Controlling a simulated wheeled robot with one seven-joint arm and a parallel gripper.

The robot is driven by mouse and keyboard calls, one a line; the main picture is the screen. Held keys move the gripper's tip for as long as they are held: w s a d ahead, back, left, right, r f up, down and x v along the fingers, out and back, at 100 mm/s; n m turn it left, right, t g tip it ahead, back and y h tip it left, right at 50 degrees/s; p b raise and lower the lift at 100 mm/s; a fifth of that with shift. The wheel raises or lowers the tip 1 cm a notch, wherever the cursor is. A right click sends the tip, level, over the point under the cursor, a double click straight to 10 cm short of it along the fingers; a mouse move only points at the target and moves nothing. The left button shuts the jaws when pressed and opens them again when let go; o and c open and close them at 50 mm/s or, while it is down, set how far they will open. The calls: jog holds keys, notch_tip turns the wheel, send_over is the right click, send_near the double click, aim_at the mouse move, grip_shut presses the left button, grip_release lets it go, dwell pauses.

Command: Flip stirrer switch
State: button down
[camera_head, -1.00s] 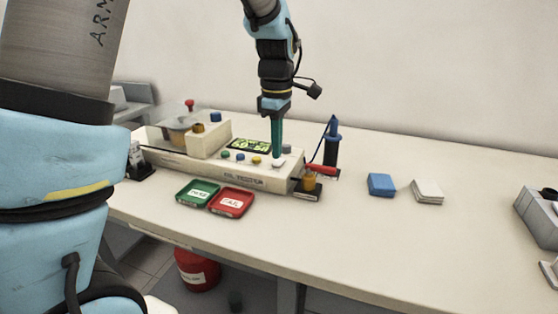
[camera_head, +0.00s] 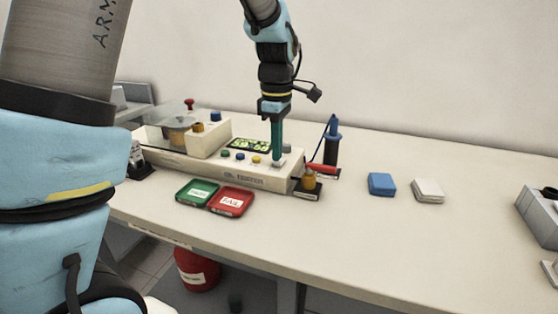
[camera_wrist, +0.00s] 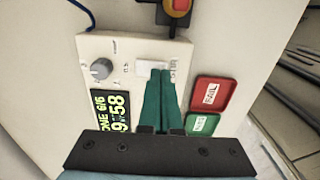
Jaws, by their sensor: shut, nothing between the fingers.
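The oil tester (camera_head: 245,180) is a long cream box on the table with a lit green display (camera_head: 250,145) and several coloured buttons. A white rocker switch (camera_wrist: 150,66) sits at its panel's right end, beside a grey knob (camera_wrist: 103,70). My gripper (camera_head: 277,160) points straight down over that end, with its green fingers shut and empty. In the wrist view the fingertips (camera_wrist: 161,73) overlap the switch's near edge and hide part of it. I cannot tell whether they touch it. The small panel lettering is too blurred to read surely.
A green tray (camera_head: 197,192) and a red tray (camera_head: 231,202) lie in front of the tester. A blue probe stand (camera_head: 331,145) and an orange-topped piece (camera_head: 309,179) stand close right of my gripper. Blue (camera_head: 381,184) and white (camera_head: 428,190) pads lie farther right, with bare table around them.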

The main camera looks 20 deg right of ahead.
jog(key=shift+f, duration=0.5)
dwell(0.3)
notch_tip(320, 180, up, 7)
jog(key=p, duration=0.6)
dwell(0.5)
jog(key=shift+w+a, duration=0.15)
jog(key=shift+a, duration=0.2)
jog(key=s+a+f+m, duration=0.2)
jog(key=a+m, duration=0.3)
jog(key=a, duration=0.9)
jog(key=s+a+f+m+t, duration=0.1)
jog(key=a+m, duration=0.4)
jog(key=a, duration=1)
jog(key=shift+s+a+f+t, duration=0.3)
jog(key=shift+s+f, duration=0.2)
jog(key=shift+s, duration=0.1)
